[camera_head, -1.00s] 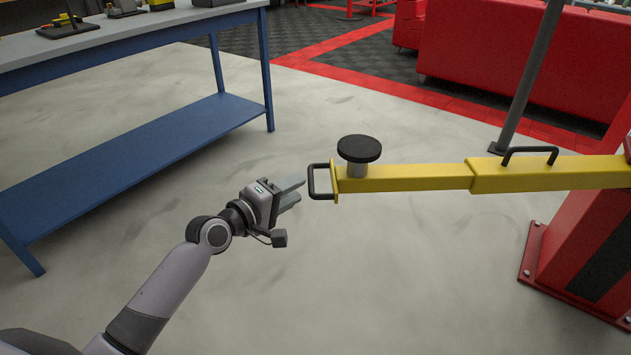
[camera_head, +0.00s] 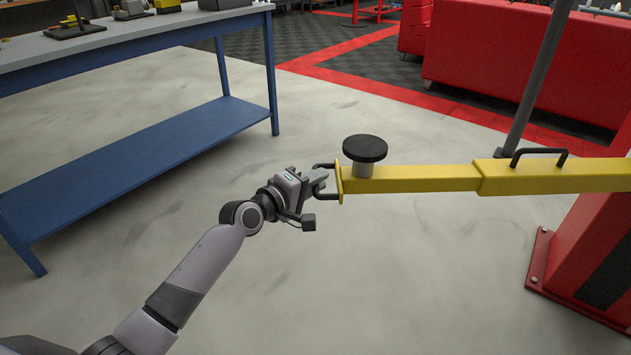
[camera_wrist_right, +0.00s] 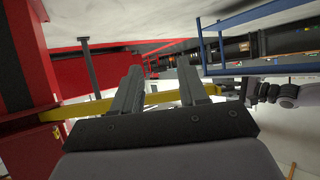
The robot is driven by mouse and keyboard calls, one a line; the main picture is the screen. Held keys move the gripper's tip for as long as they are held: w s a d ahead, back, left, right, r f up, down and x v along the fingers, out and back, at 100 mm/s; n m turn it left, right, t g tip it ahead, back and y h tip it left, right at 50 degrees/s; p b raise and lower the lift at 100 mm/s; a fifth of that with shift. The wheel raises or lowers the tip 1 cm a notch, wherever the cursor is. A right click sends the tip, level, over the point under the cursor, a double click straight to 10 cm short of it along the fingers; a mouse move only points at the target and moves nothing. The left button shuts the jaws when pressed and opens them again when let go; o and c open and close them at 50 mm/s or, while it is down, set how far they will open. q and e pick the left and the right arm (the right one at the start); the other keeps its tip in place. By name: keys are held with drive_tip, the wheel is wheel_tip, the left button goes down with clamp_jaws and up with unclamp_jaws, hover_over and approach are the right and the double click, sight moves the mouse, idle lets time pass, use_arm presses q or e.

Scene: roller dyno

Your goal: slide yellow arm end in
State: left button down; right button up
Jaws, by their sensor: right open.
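The yellow arm (camera_head: 420,180) spans the right half of the head view, a thinner inner section reaching left out of a thicker outer sleeve (camera_head: 550,177). Its left end has an end plate, a black D-shaped handle (camera_head: 325,194) and a round black pad (camera_head: 365,148) on a short post. My left gripper (camera_head: 319,180) is at the handle, its fingers overlapping it; whether they grip it is unclear. My right gripper (camera_wrist_right: 157,92) shows only in the right wrist view, open and empty, with the yellow arm (camera_wrist_right: 80,108) beyond its fingers.
A red lift post (camera_head: 578,245) stands at the right, its base plate bolted to the floor. A blue workbench (camera_head: 130,150) with small items on top is at the left. A grey pole (camera_head: 545,80) rises behind the yellow arm. The floor below the arm is clear.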

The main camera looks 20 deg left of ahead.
sight(361, 181)
use_arm(q)
drive_tip(key=w+d, duration=0.1)
drive_tip(key=d, duration=0.1)
drive_tip(key=w+d+p, duration=0.1)
drive_tip(key=d, duration=0.2)
drive_tip(key=w+d, duration=0.1)
drive_tip(key=d, duration=0.2)
drive_tip(key=shift+d+r+p, duration=0.1)
drive_tip(key=shift+d+p, duration=0.1)
drive_tip(key=shift+p, duration=0.2)
drive_tip(key=shift+w+d, duration=0.1)
drive_tip(key=shift+d, duration=0.35)
use_arm(e)
drive_tip(key=shift+s+d+f+g, duration=0.3)
drive_tip(key=shift+s+d+f, duration=0.15)
drive_tip(key=shift+d, duration=0.2)
use_arm(q)
drive_tip(key=c, duration=1.2)
unclamp_jaws()
drive_tip(key=shift+o, duration=0.2)
use_arm(e)
drive_tip(key=shift+w+r, duration=0.1)
drive_tip(key=shift+w, duration=0.05)
drive_tip(key=shift+r, duration=0.1)
